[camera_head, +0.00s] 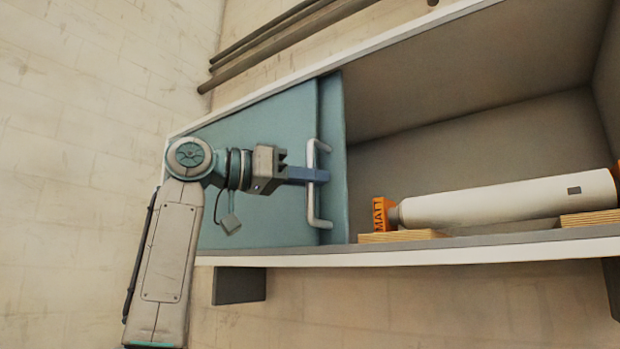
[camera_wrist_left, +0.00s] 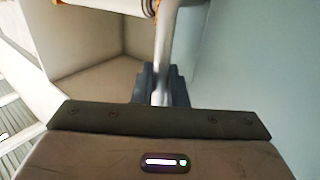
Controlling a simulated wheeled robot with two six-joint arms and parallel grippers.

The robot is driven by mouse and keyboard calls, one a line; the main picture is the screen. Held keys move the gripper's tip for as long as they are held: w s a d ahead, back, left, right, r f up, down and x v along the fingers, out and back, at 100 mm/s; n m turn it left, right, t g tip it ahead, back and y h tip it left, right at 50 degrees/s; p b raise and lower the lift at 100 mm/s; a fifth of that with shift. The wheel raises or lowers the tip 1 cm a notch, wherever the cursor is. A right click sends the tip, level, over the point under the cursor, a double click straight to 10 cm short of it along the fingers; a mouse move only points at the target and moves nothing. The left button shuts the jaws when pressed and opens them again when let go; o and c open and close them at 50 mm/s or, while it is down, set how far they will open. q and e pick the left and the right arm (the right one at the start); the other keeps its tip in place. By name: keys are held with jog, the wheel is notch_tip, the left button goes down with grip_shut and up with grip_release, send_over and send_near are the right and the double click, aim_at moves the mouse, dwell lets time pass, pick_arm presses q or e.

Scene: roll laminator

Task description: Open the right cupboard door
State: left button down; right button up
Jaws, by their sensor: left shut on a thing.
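The cupboard's blue-green door panels (camera_head: 270,120) overlap at the left end of the cupboard. A pale bar handle (camera_head: 311,155) stands upright on the front panel near its right edge. My left gripper (camera_head: 318,175) is shut on the middle of this handle, with the arm coming in from the left. In the left wrist view the handle (camera_wrist_left: 165,45) runs down between the dark fingers (camera_wrist_left: 160,88), beside the blue-green door face (camera_wrist_left: 245,70). The right part of the cupboard is open and its inside shows. My right gripper is out of view.
Inside the cupboard a white roll (camera_head: 510,200) with an orange end marked MATT (camera_head: 380,213) lies on wooden supports (camera_head: 400,236). The cupboard's white lower edge (camera_head: 450,257) runs below. Dark pipes (camera_head: 270,45) cross the pale wall above.

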pick_arm(q)
jog(key=c, duration=1.6)
grip_release()
jog(key=shift+d, duration=0.1)
jog(key=shift+o, duration=0.2)
jog(key=shift+s+a, duration=0.1)
jog(key=shift+a, duration=0.15)
jog(key=b+v, duration=0.4)
jog(key=v, duration=0.6)
jog(key=shift+a+b, duration=0.15)
jog(key=shift+b, duration=0.2)
jog(key=shift+s, duration=0.1)
